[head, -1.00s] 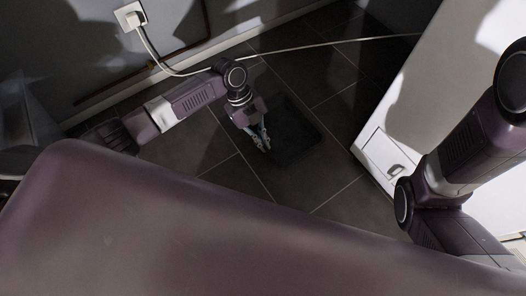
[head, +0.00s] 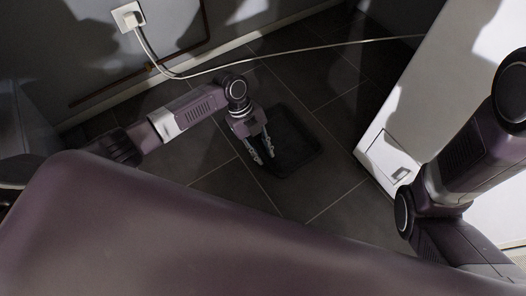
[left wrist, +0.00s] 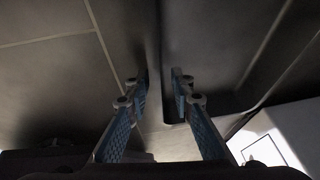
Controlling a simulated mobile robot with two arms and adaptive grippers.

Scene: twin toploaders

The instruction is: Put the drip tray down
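The drip tray (head: 296,145) is a dark, shallow, rectangular tray. It lies on the dark tiled floor, right of my left gripper (head: 261,152) in the head view. My left gripper points down at the tray's left edge with its two fingers apart. In the left wrist view, the tray (left wrist: 212,55) fills the middle and right. Its near rim runs between the fingertips of the left gripper (left wrist: 162,88), with a gap visible around it. My right arm shows at the right of the head view, but its gripper is out of view.
A white cable (head: 290,50) runs from the wall socket (head: 128,17) across the back. Bare floor tiles (head: 330,190) lie in front of the tray.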

